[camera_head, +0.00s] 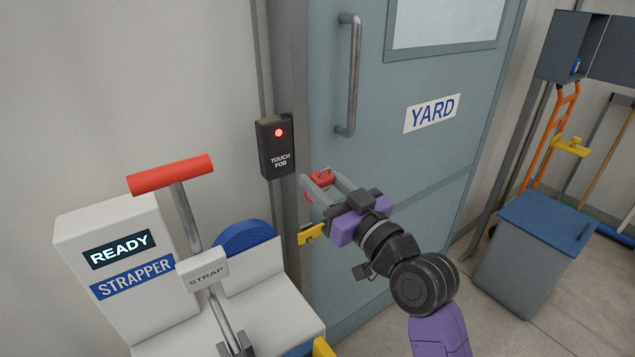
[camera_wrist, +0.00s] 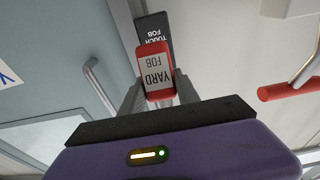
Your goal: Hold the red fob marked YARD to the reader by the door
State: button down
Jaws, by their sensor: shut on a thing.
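The red fob (camera_head: 322,177) is held between the fingers of my gripper (camera_head: 318,187), which is shut on it. In the wrist view the fob (camera_wrist: 154,54) shows a pale label reading YARD FOB, upside down. The black reader (camera_head: 276,147), marked TOUCH FOB, is on the frame to the left of the door (camera_head: 400,130), with a red light lit. In the head view the fob is just right of and below the reader. In the wrist view the reader (camera_wrist: 153,24) shows behind the fob; I cannot tell whether they touch.
A white strapper machine (camera_head: 110,225) with a red-handled lever (camera_head: 171,174) stands left of my gripper. The door has a vertical handle (camera_head: 349,75) and a YARD sign (camera_head: 431,113). A grey bin with a blue lid (camera_head: 550,222) stands at the right.

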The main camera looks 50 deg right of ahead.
jog(key=shift+f+p+x, duration=0.25)
jog(key=shift+p+x, duration=0.05)
jog(key=shift+x, duration=1.5)
jog(key=shift+f+p+x, duration=0.25)
jog(key=shift+p+x, duration=0.1)
jog(key=shift+x, duration=1.45)
jog(key=shift+f+p+x, duration=0.25)
jog(key=shift+p+x, duration=0.05)
jog(key=shift+x, duration=1.5)
jog(key=shift+w, duration=0.15)
jog(key=shift+r+b+v, duration=0.25)
jog(key=shift+b+v, duration=0.05)
jog(key=shift+v, duration=1.35)
jog(key=shift+r+b+v, duration=0.2)
jog(key=shift+b+v, duration=0.15)
jog(key=shift+v, duration=1.3)
jog(key=shift+r+b+v, duration=0.25)
jog(key=shift+b+v, duration=0.05)
jog(key=shift+v, duration=1.35)
jog(key=shift+d, duration=0.1)
